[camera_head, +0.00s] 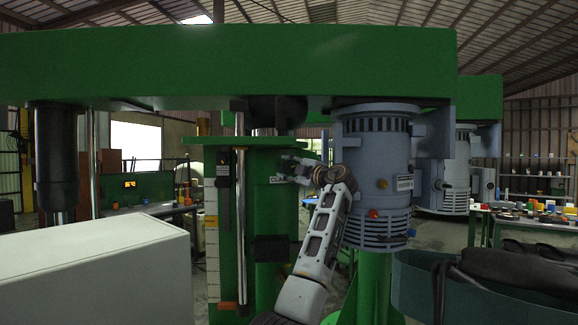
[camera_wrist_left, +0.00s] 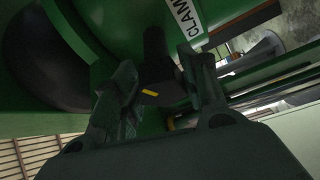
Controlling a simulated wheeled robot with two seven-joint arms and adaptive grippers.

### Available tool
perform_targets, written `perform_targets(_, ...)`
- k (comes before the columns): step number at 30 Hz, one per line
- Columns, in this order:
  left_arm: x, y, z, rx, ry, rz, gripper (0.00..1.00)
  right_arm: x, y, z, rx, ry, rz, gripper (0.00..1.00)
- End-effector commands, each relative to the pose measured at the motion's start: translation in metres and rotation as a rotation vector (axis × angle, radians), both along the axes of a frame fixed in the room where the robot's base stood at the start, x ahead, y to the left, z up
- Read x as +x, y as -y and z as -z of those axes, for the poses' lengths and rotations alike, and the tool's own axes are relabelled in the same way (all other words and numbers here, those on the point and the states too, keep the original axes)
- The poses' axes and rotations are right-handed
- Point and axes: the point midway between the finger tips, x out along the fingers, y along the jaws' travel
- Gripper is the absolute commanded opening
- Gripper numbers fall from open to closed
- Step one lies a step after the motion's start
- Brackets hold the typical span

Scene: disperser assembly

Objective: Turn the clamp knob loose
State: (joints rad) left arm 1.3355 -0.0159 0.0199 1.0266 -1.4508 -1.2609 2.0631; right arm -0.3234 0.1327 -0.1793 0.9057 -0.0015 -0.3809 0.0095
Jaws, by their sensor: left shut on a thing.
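The clamp knob (camera_wrist_left: 155,48) is a dark lever-like part with a small yellow mark, on the green machine column (camera_head: 268,215). In the left wrist view it sits between the two fingers of my left gripper (camera_wrist_left: 162,82), which is shut on it. A white label reading "CLAM…" (camera_wrist_left: 188,18) is beside the knob, its end cut off. In the head view my left gripper (camera_head: 293,168) reaches the column near that label, and the knob itself is hidden or too small to make out. My right gripper is not in view.
A long green beam (camera_head: 230,65) spans overhead. A grey ribbed motor (camera_head: 375,180) hangs just right of my left arm. A bright vertical rod (camera_head: 240,190) stands left of the gripper. A large white box (camera_head: 95,265) fills the lower left, and a dark green tub (camera_head: 480,295) the lower right.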

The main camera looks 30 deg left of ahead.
Motion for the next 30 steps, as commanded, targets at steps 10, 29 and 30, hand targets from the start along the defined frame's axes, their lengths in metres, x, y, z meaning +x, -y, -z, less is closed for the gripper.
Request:
perform_targets(10,0.001,0.000,0.001,-0.077,0.088,0.000,0.20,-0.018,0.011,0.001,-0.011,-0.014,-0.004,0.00)
perform_targets(29,0.001,0.000,0.001,-0.085,0.099,0.000,0.62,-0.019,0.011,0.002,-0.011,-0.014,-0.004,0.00)
perform_targets(30,0.001,0.000,0.001,-0.084,0.099,0.000,0.62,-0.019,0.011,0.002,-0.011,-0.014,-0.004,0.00)
